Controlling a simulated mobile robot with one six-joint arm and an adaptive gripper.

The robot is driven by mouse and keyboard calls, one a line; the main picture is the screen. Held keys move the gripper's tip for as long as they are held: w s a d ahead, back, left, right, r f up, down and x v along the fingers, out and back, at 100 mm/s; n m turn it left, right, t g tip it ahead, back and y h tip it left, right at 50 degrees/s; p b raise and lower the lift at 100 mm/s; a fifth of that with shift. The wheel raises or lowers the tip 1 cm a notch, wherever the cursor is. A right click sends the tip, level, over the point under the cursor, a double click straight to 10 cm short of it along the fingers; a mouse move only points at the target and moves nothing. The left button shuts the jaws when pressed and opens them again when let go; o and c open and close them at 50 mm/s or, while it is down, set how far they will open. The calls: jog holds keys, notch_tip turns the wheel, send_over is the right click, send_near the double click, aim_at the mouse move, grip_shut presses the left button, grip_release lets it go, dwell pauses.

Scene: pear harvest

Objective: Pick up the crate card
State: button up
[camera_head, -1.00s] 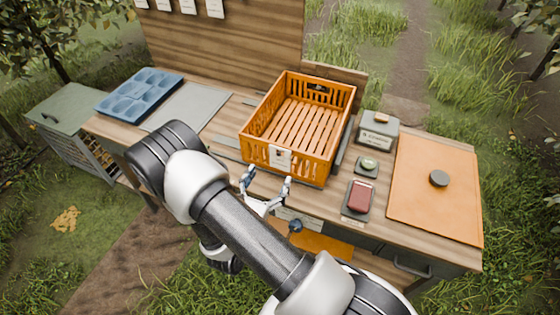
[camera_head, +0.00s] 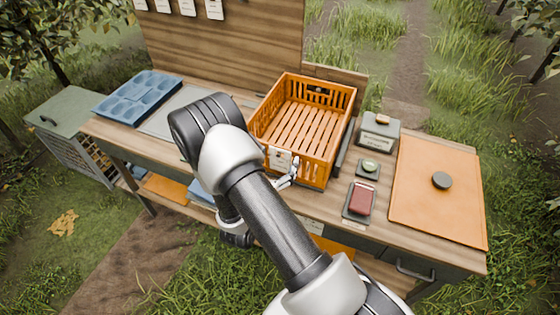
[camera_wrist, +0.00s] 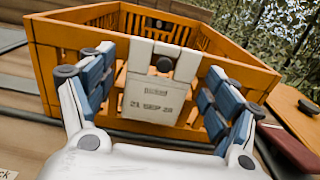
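The orange slatted crate (camera_head: 318,165) stands on the wooden bench. The white crate card (camera_head: 279,158) hangs on its near wall. In the wrist view the card (camera_wrist: 150,100), with small dark print, hangs below a white clip with a dark round knob on the crate's front (camera_wrist: 90,80). My gripper (camera_wrist: 160,68) is open, with blue-padded fingers to the left and right of the card and gaps on both sides. In the head view my gripper (camera_head: 283,176) is at the crate's near wall, partly hidden by my arm.
A blue tray (camera_head: 137,97) and a grey mat lie at the left. Right of the crate are a grey box (camera_head: 379,133), a small dish (camera_head: 368,168), a red block on a dark tray (camera_head: 360,200) and an orange board with a knob (camera_head: 440,205).

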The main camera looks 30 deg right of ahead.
jog(key=c, duration=0.8)
jog(key=shift+r, duration=0.1)
jog(key=shift+r+p, duration=0.2)
jog(key=shift+p, duration=0.15)
jog(key=p+v, duration=0.2)
jog(key=v, duration=1.6)
jog(key=shift+p, duration=0.35)
